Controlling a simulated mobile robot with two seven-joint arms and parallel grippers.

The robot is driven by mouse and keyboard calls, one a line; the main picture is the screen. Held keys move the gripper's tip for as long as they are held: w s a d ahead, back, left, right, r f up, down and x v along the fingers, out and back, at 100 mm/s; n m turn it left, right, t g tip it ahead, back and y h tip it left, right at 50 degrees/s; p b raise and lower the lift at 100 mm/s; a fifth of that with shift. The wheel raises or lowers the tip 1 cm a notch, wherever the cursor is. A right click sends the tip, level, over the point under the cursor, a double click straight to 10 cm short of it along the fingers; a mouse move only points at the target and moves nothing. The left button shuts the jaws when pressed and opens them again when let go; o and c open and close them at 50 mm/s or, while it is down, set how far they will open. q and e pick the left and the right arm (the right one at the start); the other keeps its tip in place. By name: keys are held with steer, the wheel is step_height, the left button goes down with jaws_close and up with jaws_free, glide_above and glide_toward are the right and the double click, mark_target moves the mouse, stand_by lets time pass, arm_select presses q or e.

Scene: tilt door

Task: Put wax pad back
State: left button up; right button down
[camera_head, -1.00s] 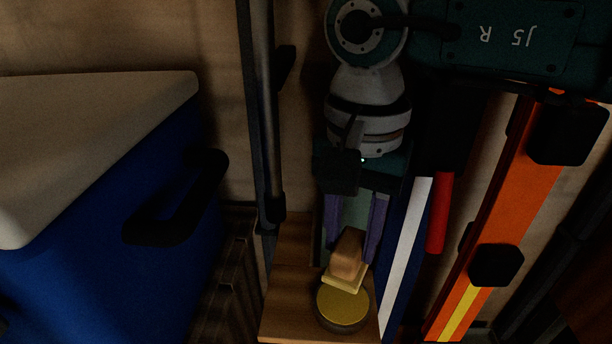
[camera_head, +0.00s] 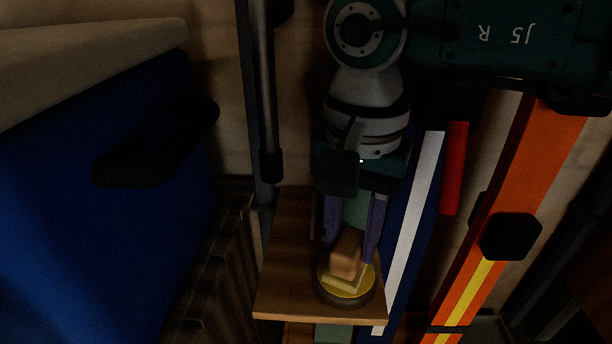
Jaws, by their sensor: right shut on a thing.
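My right gripper (camera_head: 352,236) reaches down from the top with its purple fingers shut on the wax pad (camera_head: 346,256). The wax pad has a brown block top and a pale yellow base. It is over the round yellow wax tin (camera_head: 347,291), covering much of its top. I cannot tell whether the pad touches the wax. The tin stands on a wooden shelf (camera_head: 285,295), near its front edge. My left gripper is not in view.
A blue cooler (camera_head: 90,190) with a pale lid and black handle fills the left. A dark pole (camera_head: 263,100) stands left of the arm. Blue-and-white (camera_head: 415,210), red (camera_head: 453,170) and orange (camera_head: 515,200) long items stand close on the right.

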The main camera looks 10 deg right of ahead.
steer(key=shift+f+b, duration=0.3)
steer(key=shift+c, duration=0.5)
jaws_free()
steer(key=shift+r, duration=0.1)
step_height(320, 180, up, 9)
steer(key=p, duration=0.4)
steer(key=shift+p, duration=0.4)
steer(key=shift+r, duration=0.4)
